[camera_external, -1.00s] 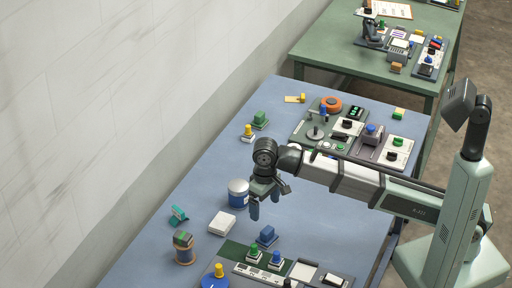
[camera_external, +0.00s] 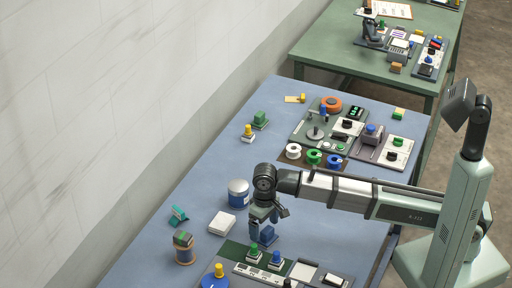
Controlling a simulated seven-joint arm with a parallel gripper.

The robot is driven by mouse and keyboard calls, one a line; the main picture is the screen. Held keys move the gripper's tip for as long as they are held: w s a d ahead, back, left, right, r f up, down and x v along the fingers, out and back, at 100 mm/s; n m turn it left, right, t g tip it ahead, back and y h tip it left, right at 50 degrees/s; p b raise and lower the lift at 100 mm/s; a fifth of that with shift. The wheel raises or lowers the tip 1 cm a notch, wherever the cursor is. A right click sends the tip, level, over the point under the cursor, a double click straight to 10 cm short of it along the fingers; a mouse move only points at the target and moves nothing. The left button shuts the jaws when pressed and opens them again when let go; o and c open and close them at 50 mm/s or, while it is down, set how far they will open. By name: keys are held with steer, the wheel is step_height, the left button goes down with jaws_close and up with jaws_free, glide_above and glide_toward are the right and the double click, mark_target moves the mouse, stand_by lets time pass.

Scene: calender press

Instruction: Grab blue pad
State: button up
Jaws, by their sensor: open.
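The blue pad (camera_external: 268,235) is a small blue block on a dark base, on the blue table in front of a control panel. My gripper (camera_external: 267,224) points down right at the pad, with its fingers apart. One finger overlaps the pad's left edge in the picture. I cannot tell whether the fingers touch it or are still above it. Nothing shows held between them.
A blue-and-white can (camera_external: 238,194) and a white block (camera_external: 222,223) stand left of my gripper. A panel with green and blue buttons (camera_external: 276,257) lies just in front. White, green and blue spools (camera_external: 314,157) stand behind my arm. The table's right middle is clear.

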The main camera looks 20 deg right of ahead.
mark_target(264, 232)
steer(key=shift+f, duration=1.6)
steer(key=c, duration=1.1)
steer(key=shift+c, duration=0.2)
steer(key=shift+r, duration=0.1)
